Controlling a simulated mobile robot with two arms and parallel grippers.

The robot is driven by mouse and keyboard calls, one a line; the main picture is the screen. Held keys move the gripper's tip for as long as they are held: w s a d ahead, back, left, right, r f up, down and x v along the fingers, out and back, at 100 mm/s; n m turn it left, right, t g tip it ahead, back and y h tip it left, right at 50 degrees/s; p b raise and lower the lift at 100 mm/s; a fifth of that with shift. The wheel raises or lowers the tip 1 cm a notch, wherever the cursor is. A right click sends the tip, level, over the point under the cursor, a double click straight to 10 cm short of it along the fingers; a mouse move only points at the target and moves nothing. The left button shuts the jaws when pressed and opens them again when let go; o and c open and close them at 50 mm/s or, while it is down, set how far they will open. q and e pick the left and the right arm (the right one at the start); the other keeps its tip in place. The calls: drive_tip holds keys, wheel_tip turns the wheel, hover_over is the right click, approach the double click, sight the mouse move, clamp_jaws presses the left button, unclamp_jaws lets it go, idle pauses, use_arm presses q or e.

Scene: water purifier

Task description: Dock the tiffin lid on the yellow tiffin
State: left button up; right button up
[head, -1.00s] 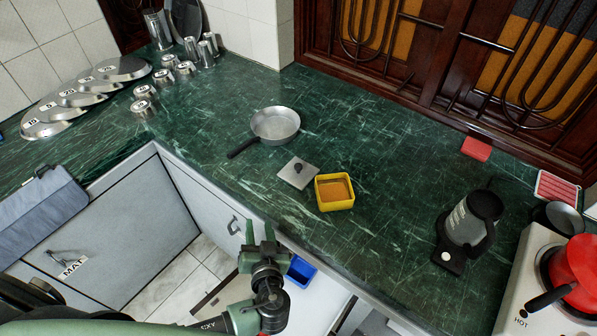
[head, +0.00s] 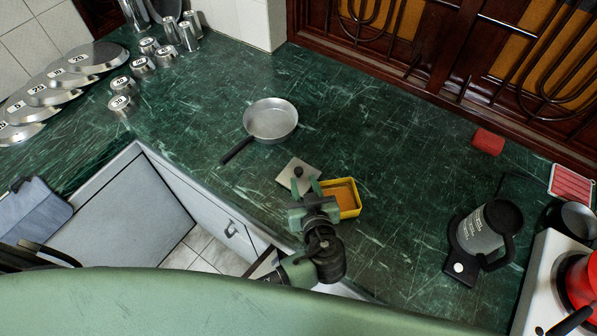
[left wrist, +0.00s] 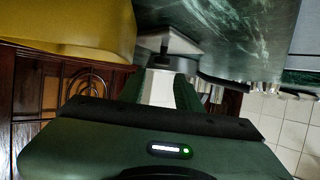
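The tiffin lid (head: 291,181) is a square silver plate with a dark knob, lying flat on the green counter. It also shows in the left wrist view (left wrist: 180,44), just beyond the fingertips. The yellow tiffin (head: 355,208) is an open square box with orange-brown contents, standing right of the lid. It fills the upper left of the left wrist view (left wrist: 65,30). My left gripper (head: 306,185) is open and empty, its fingers beside the knob and partly covering the lid and tiffin's left side. Contact cannot be told. My right gripper is out of view.
A pan (head: 270,121) lies behind the lid. A dark kettle (head: 485,230) and a stove with a red pot (head: 583,280) stand at right. Steel cups (head: 142,66) and numbered plates (head: 50,92) are at left. The counter between pan and kettle is clear.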

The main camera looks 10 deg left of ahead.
sight(299, 170)
use_arm(q)
drive_tip(key=p+x, duration=0.1)
drive_tip(key=x, duration=0.1)
drive_tip(key=shift+w+a+f, duration=0.15)
drive_tip(key=shift+w+a, duration=0.1)
drive_tip(key=shift+f+p+x, duration=0.2)
drive_tip(key=shift+p+x, duration=0.15)
drive_tip(key=shift+x, duration=0.75)
drive_tip(key=shift+f, duration=0.1)
clamp_jaws()
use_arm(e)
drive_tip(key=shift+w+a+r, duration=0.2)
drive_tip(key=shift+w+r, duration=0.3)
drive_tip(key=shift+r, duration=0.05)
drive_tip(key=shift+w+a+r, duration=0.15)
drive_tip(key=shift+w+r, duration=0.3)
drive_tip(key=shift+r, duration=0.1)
